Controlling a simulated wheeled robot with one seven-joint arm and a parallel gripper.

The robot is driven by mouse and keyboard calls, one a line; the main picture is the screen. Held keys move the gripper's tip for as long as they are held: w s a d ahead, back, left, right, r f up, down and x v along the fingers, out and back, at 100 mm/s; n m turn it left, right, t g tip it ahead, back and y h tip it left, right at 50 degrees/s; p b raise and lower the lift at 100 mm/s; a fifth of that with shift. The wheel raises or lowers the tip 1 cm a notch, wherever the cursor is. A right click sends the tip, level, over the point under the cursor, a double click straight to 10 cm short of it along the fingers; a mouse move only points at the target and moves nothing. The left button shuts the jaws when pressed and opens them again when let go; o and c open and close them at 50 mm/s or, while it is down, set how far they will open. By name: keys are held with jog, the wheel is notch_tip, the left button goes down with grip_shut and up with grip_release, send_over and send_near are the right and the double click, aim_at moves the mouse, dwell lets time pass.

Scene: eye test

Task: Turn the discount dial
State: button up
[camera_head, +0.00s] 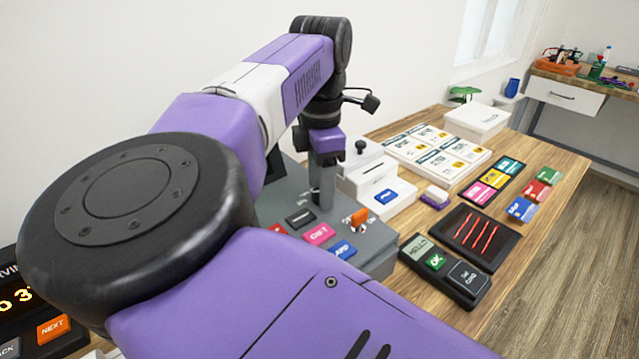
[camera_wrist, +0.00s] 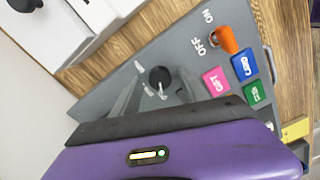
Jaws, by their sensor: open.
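The cash register's sloped grey panel (camera_wrist: 200,60) carries a round black dial (camera_wrist: 160,77) with small white marks beside it, which I take to be the discount dial. My gripper (camera_wrist: 161,84) is open, with one grey finger on each side of the dial in the wrist view. I cannot tell whether either finger touches it. In the head view my gripper (camera_head: 322,192) points down over the back of the register, and the dial is not clearly visible there.
An orange ON/OFF knob (camera_wrist: 228,40), a pink GIFT key (camera_wrist: 215,80) and a blue CARD key (camera_wrist: 244,66) sit on the same panel. A card terminal (camera_head: 445,270), a white box with a black knob (camera_head: 372,175) and a dark tray (camera_head: 474,236) stand to the right.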

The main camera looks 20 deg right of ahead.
jog(key=shift+f, duration=0.2)
grip_shut()
jog(key=shift+m, duration=0.3)
jog(key=m+p, duration=0.1)
jog(key=m, duration=0.2)
jog(key=shift+r, duration=0.1)
jog(key=shift+m+p, duration=0.35)
jog(key=shift+m, duration=1.75)
